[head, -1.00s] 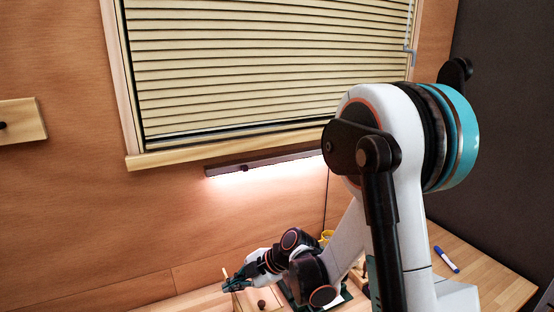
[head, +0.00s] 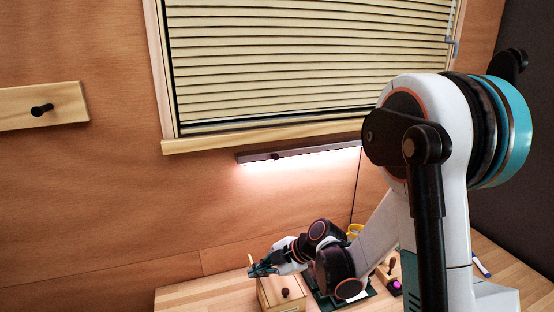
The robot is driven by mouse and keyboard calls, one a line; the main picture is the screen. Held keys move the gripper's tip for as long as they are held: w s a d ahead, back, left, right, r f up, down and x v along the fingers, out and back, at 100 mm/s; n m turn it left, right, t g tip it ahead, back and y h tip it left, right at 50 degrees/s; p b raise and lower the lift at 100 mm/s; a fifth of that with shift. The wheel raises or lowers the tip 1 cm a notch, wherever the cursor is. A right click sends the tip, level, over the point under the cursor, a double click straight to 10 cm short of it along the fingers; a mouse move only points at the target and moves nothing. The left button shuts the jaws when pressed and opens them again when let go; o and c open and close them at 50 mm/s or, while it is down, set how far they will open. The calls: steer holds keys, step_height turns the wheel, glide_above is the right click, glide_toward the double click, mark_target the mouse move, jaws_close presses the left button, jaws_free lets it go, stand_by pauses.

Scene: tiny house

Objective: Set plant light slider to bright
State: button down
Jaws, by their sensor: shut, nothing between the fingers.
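The plant light (head: 318,152) is a grey bar on the wall under the window sill, and its underside glows pinkish white onto the wall. A small dark slider knob (head: 276,156) sits on the bar's front near its left end. The right end of the bar is hidden behind my arm. My gripper (head: 256,270) is low over the table, well below and a little left of the knob, apart from the light. It is shut, with nothing seen in it.
A wooden box (head: 283,292) with a dark knob stands just below my gripper. A yellow cup (head: 354,231), a blue-and-white marker (head: 482,266) and a stamp-like item (head: 391,270) are on the table (head: 190,294). A wall peg rail (head: 42,107) is at left. The wall left of the light is clear.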

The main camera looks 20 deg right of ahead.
mark_target(276, 157)
steer(key=c, duration=2.4)
jaws_free()
steer(key=c, duration=1.9)
jaws_free()
steer(key=o, duration=0.3)
steer(key=shift+r, duration=0.25)
step_height(276, 157, up, 20)
steer(key=m+t+p, duration=0.5)
steer(key=m+t, duration=0.3)
steer(key=s+d+r+m+t+h+p, duration=0.2)
steer(key=s+d+r+m+t+h, duration=0.3)
steer(key=d+r+m+h, duration=0.5)
steer(key=w+y, duration=0.1)
steer(key=w, duration=0.3)
steer(key=w+a+m+y+b, duration=0.1)
steer(key=w, duration=0.4)
steer(key=w+a+f+y+b, duration=0.1)
steer(key=w, duration=0.3)
steer(key=shift+w+m, duration=0.3)
steer(key=shift+w, duration=0.1)
